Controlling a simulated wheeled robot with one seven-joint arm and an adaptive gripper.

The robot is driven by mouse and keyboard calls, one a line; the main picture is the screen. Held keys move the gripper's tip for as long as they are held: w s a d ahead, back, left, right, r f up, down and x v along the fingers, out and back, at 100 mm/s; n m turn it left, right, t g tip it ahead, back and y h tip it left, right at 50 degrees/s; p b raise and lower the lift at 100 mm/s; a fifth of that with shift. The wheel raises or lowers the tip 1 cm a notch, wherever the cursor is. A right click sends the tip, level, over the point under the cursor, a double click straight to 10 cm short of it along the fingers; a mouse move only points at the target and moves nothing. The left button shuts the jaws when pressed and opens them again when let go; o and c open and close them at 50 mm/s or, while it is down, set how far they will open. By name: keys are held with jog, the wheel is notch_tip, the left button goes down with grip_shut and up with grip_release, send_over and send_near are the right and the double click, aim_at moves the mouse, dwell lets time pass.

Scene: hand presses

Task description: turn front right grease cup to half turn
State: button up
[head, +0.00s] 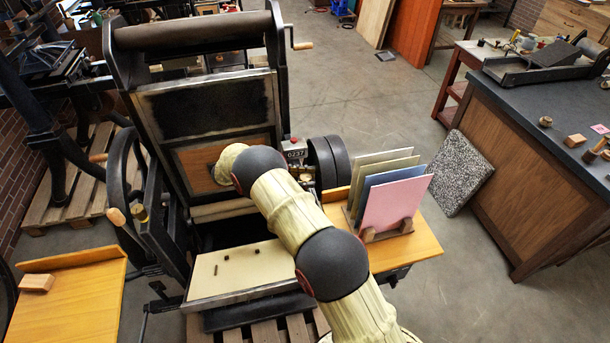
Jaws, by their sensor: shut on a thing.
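The platen press (205,110) stands left of centre, with its round dark wheel (330,163) on the right side. A small grey box with the number 0237 (296,153) sits just left of the wheel. Below it, small dark and brass-coloured parts (304,177) show beside my arm. I cannot tell whether the front right grease cup is among them. My arm reaches up from the bottom edge to the press, and its wrist covers the area around there. I cannot make out my gripper's fingers or what they touch.
A wooden side table (415,240) right of the press bears a rack of coloured boards (395,200). Another wooden table (65,300) is at lower left. A speckled slab (458,172) leans on the dark-topped bench (545,130). The floor behind the rack is clear.

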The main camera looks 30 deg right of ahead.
jog(key=shift+r, duration=0.15)
jog(key=o, duration=1)
jog(key=shift+d, duration=0.1)
jog(key=shift+o, duration=0.8)
jog(key=shift+f+n+t+h+b, duration=0.3)
jog(key=shift+t+b, duration=0.3)
jog(key=shift+b, duration=0.5)
